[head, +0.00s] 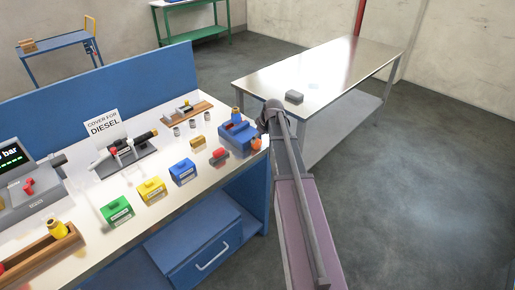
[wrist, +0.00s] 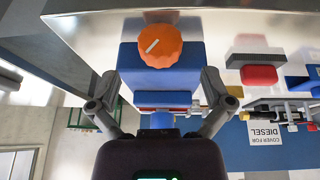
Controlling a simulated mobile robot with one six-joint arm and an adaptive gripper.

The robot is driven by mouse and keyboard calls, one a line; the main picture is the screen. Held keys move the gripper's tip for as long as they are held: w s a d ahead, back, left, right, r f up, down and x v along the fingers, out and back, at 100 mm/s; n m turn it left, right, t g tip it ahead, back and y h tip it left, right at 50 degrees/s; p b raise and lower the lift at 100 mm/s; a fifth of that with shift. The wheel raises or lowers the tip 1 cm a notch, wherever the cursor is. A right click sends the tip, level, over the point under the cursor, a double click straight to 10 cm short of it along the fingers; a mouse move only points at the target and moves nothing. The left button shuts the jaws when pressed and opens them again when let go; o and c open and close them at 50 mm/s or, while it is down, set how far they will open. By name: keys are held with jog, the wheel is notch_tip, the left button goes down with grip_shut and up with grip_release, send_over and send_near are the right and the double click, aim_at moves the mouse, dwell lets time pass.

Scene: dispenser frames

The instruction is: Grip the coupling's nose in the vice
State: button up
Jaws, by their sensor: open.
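The blue vice (head: 237,137) sits at the right end of the workbench. Its orange knob (head: 256,144), with a pale mark, faces the bench's front right; the knob shows large in the wrist view (wrist: 160,46). My gripper (head: 271,112) is at the vice's right side. In the wrist view my gripper (wrist: 160,92) is open, its fingers apart on either side of the blue vice body (wrist: 160,80). I cannot tell whether they touch it.
A red and grey block (head: 219,156) lies just left of the vice. Blue (head: 182,172), yellow (head: 152,190) and green (head: 117,212) boxes line the bench front. A wooden tray (head: 40,257) holds another yellow piece. A steel table (head: 330,70) stands right; floor beyond is clear.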

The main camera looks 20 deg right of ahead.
aim_at(258, 141)
jog(key=shift+b+x, duration=2.2)
jog(key=shift+x, duration=0.5)
jog(key=c, duration=1.1)
